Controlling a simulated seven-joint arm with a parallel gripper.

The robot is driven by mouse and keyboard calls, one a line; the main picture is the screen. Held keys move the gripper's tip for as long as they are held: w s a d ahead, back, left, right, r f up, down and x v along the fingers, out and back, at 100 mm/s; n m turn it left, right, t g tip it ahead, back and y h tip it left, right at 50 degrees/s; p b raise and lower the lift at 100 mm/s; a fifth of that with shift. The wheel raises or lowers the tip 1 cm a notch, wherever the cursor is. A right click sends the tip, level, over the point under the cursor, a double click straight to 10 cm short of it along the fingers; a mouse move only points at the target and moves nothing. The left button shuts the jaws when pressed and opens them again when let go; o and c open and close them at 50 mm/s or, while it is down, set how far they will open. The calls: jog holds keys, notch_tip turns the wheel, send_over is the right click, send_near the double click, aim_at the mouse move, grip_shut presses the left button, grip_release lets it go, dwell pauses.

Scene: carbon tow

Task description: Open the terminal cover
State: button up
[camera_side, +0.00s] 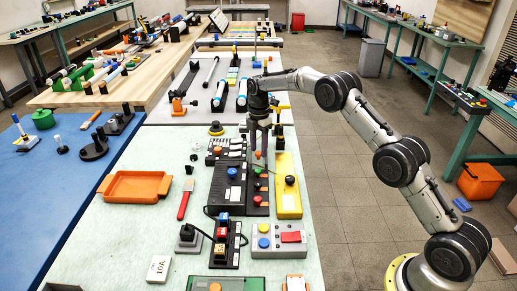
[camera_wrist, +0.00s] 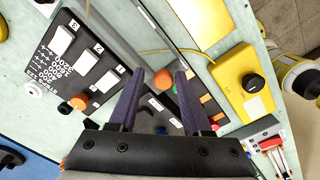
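My gripper (camera_side: 258,152) points down over the black units in the middle of the bench. In the wrist view its two dark fingers (camera_wrist: 161,76) stand apart with nothing clearly held between them. Below it is a dark unit (camera_side: 258,187) with red and orange buttons, which shows partly between and beyond the fingers in the wrist view (camera_wrist: 160,103). A greyish, see-through panel (camera_wrist: 135,22) seems to lie over this unit; it may be the terminal cover. Its edges are hard to make out, and I cannot tell whether the fingers touch it. The fingers hide part of the unit.
A yellow box (camera_side: 288,198) with a black knob stands close on the right. A black switch panel (camera_wrist: 75,58) lies on the left. An orange tray (camera_side: 137,187) and a red-handled tool (camera_side: 185,199) lie farther left. A grey button box (camera_side: 279,240) is in front.

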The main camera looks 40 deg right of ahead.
jog(key=shift+o, duration=0.7)
jog(key=shift+s+a, duration=0.1)
notch_tip(320, 180, up, 14)
jog(key=shift+a, duration=0.1)
